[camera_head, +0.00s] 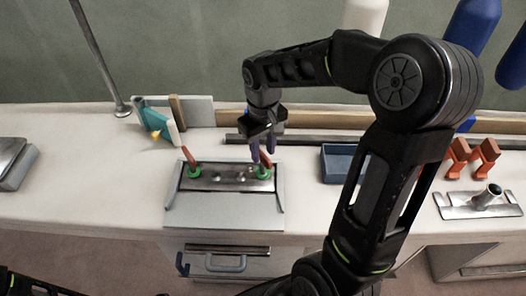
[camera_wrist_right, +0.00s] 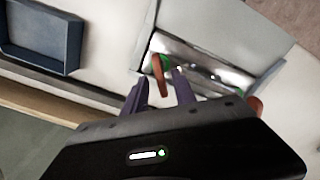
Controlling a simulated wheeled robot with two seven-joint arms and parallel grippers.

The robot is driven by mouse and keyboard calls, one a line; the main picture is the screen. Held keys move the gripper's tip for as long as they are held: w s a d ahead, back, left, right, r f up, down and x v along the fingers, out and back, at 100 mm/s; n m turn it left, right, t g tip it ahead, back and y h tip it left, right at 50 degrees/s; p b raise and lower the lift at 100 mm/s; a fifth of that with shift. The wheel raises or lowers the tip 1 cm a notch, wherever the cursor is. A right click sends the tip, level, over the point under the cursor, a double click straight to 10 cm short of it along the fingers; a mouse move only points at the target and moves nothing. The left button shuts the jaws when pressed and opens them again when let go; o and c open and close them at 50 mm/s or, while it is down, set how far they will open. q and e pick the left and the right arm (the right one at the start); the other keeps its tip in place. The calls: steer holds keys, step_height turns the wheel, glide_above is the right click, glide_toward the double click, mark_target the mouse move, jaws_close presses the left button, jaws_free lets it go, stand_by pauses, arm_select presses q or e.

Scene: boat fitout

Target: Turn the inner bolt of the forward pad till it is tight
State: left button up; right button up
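A metal pad plate (camera_head: 228,184) lies in a grey tray-like fixture (camera_head: 225,211) on the bench. Small bolt heads (camera_head: 240,177) show along its middle; I cannot tell which is the inner bolt. A red-orange handle with a green ring stands at each end, the left handle (camera_head: 187,156) and the right handle (camera_head: 264,158). My right gripper (camera_head: 262,150) points down at the right handle, its purple fingers apart. In the wrist view the right handle (camera_wrist_right: 160,76) shows between the fingertips, with no clear contact. My left gripper is out of view; part of that arm shows at bottom left.
A teal and yellow tool (camera_head: 155,122) leans at the back left. A thin pole (camera_head: 100,55) rises behind. The left bench is mostly clear.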

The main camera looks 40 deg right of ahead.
step_height(320, 180, up, 6)
steer(key=shift+r, duration=0.2)
stand_by(0.5)
